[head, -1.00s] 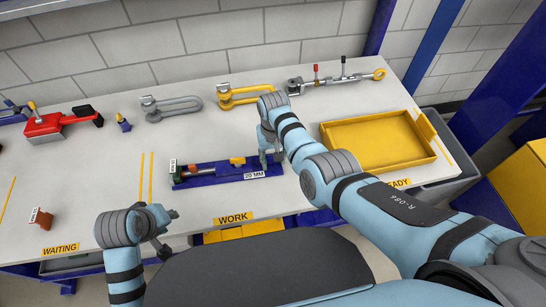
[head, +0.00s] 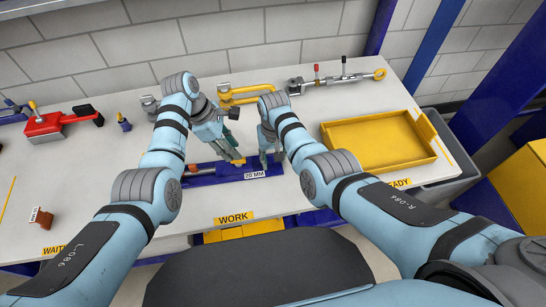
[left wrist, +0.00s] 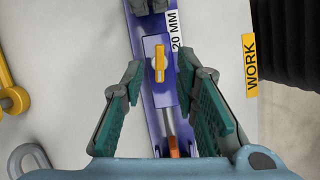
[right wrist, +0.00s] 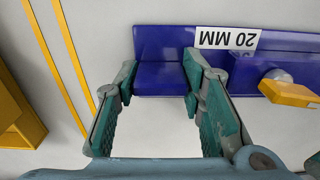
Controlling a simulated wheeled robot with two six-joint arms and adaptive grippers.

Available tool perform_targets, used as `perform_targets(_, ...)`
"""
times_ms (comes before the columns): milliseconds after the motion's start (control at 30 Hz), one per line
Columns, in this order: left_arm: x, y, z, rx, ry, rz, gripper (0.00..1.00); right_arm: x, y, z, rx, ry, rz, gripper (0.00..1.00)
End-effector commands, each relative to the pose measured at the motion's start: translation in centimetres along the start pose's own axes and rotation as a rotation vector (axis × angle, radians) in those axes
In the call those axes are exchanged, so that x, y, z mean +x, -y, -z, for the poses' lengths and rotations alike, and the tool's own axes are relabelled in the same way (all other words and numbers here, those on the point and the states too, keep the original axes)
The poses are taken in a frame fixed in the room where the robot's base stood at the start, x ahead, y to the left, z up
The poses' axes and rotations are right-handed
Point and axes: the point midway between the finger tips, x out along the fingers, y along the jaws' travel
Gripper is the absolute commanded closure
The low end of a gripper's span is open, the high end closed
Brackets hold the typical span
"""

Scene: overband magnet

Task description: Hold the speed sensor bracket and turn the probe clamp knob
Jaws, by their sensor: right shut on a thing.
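The speed sensor bracket is a long blue base (head: 203,177) on the table at the WORK mark, with a 20 MM label (head: 255,175). My right gripper (head: 271,158) is shut on its right end block, which shows between the fingertips in the right wrist view (right wrist: 161,76). My left arm hides part of the bracket in the head view.
A yellow tray (head: 378,145) lies to the right. A red clamp tool (head: 60,124), a yellow shackle (head: 238,94) and a turnbuckle (head: 345,80) lie along the back. A small brown block (head: 41,216) stands at the left. The table's left middle is clear.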

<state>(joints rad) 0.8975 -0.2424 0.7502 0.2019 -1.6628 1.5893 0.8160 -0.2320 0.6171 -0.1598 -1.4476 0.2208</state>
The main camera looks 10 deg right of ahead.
Motion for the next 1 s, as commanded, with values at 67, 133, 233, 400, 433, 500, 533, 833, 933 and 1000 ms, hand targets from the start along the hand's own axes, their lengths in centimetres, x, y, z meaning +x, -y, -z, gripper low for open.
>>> perform_targets(67,1.7,0.1,0.0,-0.001,-0.001,0.005,0.72,0.1,-0.1,-0.1,0.0,0.003,-0.001,1.0)
perform_targets(133,3.1,0.1,0.0,0.001,-0.001,0.004,0.72,0.1,-0.1,-0.1,0.0,0.003,-0.001,1.0)
perform_targets(233,4.3,-0.1,0.0,0.003,0.0,0.001,0.72,0.1,-0.1,-0.1,0.0,0.003,-0.001,1.0)
perform_targets(400,5.3,-0.2,0.0,0.004,-0.001,-0.005,0.72,0.1,-0.1,-0.1,0.0,0.003,-0.001,1.0)
perform_targets(433,5.4,-0.1,0.0,0.003,-0.001,-0.003,0.72,0.1,-0.1,-0.1,0.0,0.003,-0.001,1.0)
perform_targets(500,5.5,-0.1,0.0,0.003,-0.001,-0.004,0.72,0.1,-0.1,-0.1,0.0,0.003,-0.001,1.0)
perform_targets(533,5.6,0.0,0.0,0.003,-0.001,-0.004,0.72,0.1,-0.1,-0.1,0.0,0.003,-0.001,1.0)
perform_targets(833,5.6,0.0,0.1,0.003,-0.001,-0.003,0.92,0.1,-0.1,-0.1,-0.001,0.003,-0.001,1.0)
perform_targets(933,5.6,0.0,0.1,0.003,-0.002,-0.003,1.0,0.1,-0.1,-0.1,0.0,0.003,-0.001,1.0)
perform_targets(1000,5.6,0.0,0.1,0.003,-0.002,-0.002,1.0,0.1,-0.1,-0.1,0.0,0.003,-0.001,1.0)
